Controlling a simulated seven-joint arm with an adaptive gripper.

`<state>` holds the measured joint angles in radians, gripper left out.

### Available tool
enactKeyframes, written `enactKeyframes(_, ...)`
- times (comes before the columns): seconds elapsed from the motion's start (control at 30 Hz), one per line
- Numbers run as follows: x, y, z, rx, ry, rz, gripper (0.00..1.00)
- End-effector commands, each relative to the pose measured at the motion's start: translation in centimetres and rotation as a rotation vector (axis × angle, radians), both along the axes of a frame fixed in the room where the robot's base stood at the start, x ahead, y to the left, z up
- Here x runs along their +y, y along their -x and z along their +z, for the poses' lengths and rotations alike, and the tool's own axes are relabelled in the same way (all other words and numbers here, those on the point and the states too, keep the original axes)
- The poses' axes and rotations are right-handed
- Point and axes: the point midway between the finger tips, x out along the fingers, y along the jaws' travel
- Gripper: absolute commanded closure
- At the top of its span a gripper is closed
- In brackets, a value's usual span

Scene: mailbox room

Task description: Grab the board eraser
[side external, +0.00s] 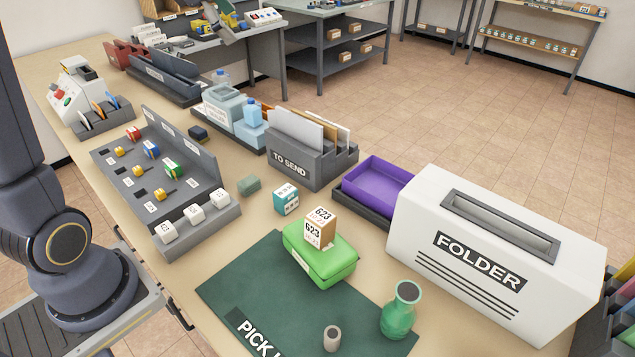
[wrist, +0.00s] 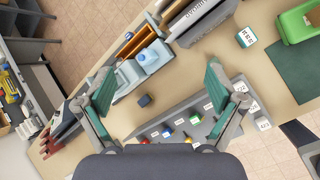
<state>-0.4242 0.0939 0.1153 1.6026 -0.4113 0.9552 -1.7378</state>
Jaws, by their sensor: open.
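A small dark navy block (side external: 198,132), which looks like the board eraser, lies on the table between the grey sloped rack and the tray with bottles. It also shows in the wrist view (wrist: 145,101), below and between my fingers. A small grey-green block (side external: 248,185) lies nearer the front, right of the rack; I cannot fully rule it out as the eraser. My gripper (wrist: 158,82) is open and empty, its two fingers spread wide above the table. My gripper's end is outside the side external view.
The sloped rack (side external: 150,178) with small coloured pieces stands beside the navy block. The blue tray with bottles (side external: 228,112) and the "TO SEND" file box (side external: 300,165) stand behind. A teal box (side external: 286,199), green case (side external: 318,262) and vase (side external: 401,312) stand at the front.

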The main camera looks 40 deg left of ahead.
Motion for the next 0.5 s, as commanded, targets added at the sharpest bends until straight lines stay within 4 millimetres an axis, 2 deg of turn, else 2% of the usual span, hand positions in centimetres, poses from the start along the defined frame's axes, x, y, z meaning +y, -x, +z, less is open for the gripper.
enactKeyframes(0.03,4.2,-1.1,-2.0,0.023,0.067,0.134,0.06)
enactKeyframes(0.13,12.0,-2.1,-6.1,0.052,0.183,0.373,0.06)
enactKeyframes(0.2,17.0,-1.5,-9.6,0.075,0.237,0.498,0.06)
enactKeyframes(0.3,22.7,0.6,-14.7,0.118,0.276,0.608,0.06)
enactKeyframes(0.4,26.0,3.4,-19.1,0.170,0.306,0.683,0.06)
enactKeyframes(0.5,27.2,5.3,-21.5,0.202,0.329,0.722,0.06)
